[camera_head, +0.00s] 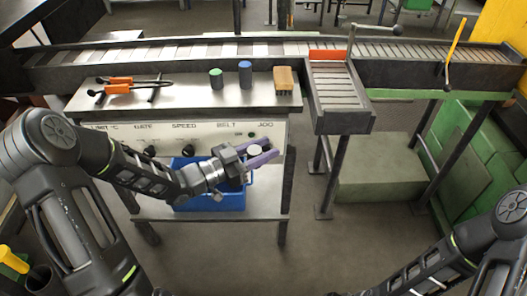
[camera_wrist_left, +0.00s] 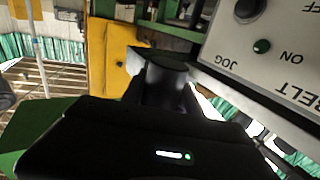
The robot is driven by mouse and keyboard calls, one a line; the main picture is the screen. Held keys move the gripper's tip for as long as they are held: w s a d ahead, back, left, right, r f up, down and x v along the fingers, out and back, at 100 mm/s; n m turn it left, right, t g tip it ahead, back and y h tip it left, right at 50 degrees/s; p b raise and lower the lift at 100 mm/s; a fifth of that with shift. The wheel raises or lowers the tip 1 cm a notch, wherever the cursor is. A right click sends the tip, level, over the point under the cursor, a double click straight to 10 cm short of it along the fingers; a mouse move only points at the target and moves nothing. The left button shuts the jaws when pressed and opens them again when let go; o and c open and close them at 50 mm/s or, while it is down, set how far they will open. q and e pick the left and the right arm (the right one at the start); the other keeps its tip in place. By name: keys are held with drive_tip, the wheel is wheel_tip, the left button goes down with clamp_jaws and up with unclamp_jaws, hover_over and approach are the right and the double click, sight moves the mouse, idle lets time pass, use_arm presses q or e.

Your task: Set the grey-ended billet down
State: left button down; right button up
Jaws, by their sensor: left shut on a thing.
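My left gripper (camera_head: 262,158) is in front of the control panel's right part, above and right of the blue bin, clear of the bench top. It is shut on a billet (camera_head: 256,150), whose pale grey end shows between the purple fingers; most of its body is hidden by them. In the left wrist view a dark round-topped shape (camera_wrist_left: 167,75) stands beyond the black gripper body, below the panel; I cannot tell whether it is the billet. My right arm enters at lower right in the head view, its gripper out of frame.
The bench top (camera_head: 185,97) carries tongs (camera_head: 125,85), a green-topped cylinder (camera_head: 216,78), a blue-topped cylinder (camera_head: 245,74) and a wooden block (camera_head: 283,80). A blue bin (camera_head: 225,201) sits on the lower shelf. An orange-red bar (camera_head: 327,55) lies at the roller chute (camera_head: 337,92). Bench space between tongs and cylinders is clear.

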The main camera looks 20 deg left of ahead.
use_arm(q)
drive_tip(key=w+a+n+t+y, duration=0.1)
drive_tip(key=w+n+t+y, duration=0.3)
drive_tip(key=y, duration=0.7)
drive_tip(key=shift+w+n+y, duration=0.4)
drive_tip(key=shift+w+n, duration=0.85)
drive_tip(key=shift+n, duration=0.85)
drive_tip(key=shift+a+r, duration=0.1)
